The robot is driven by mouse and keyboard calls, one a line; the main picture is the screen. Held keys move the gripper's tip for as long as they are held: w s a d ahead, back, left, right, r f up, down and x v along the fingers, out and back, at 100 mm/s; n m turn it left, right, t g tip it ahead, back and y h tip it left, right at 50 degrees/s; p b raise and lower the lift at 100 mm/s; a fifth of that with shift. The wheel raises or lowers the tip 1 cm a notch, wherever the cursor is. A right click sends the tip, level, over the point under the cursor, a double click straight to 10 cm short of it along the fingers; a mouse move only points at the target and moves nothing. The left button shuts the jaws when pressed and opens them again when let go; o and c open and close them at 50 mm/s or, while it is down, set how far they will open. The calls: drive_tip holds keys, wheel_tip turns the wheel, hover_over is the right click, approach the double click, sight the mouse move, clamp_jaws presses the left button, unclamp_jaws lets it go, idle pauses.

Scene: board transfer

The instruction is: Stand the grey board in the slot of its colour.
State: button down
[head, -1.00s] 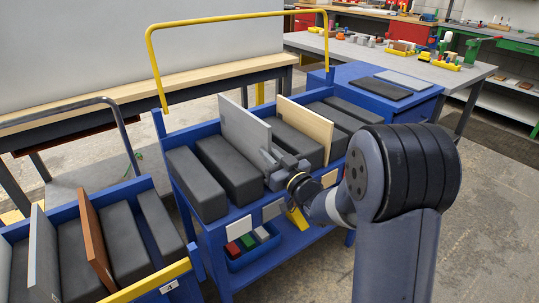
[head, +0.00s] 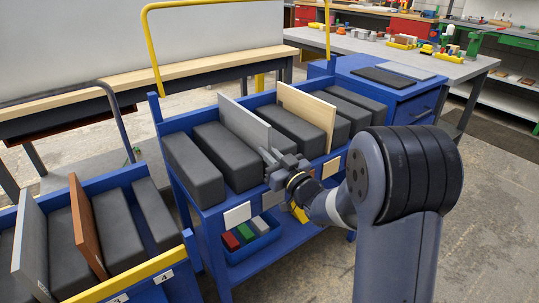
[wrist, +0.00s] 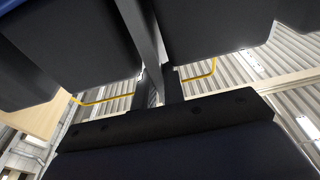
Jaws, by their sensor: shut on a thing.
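The grey board (head: 240,119) stands upright between dark padded blocks in the blue cart (head: 206,232). Its lower part is hidden by the blocks and my gripper, so I cannot tell whether it touches the slot floor. My gripper (head: 279,163) is shut on the near edge of this board. In the wrist view the board (wrist: 140,32) shows edge-on between two dark blocks, in line with my gripper (wrist: 160,88). A cream board (head: 306,113) stands in a slot to the right.
A second cart at left holds another grey board (head: 31,243) and a brown board (head: 86,222) between dark blocks. A white plate (head: 237,214) and a cream plate (head: 331,167) are on the blue cart's front. A yellow rail (head: 151,50) rises behind.

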drive_tip(key=shift+f, duration=0.4)
drive_tip(key=c, duration=1.7)
unclamp_jaws()
drive_tip(key=shift+f, duration=0.2)
drive_tip(key=shift+o, duration=1.2)
drive_tip(key=shift+s+d+f, duration=0.1)
drive_tip(key=shift+s+d, duration=0.05)
drive_tip(key=shift+s, duration=0.1)
drive_tip(key=shift+o, duration=0.3)
drive_tip(key=r+v, duration=0.1)
drive_tip(key=v, duration=0.9)
drive_tip(key=shift+p, duration=0.35)
drive_tip(key=shift+d+r, duration=0.1)
drive_tip(key=shift+r, duration=0.05)
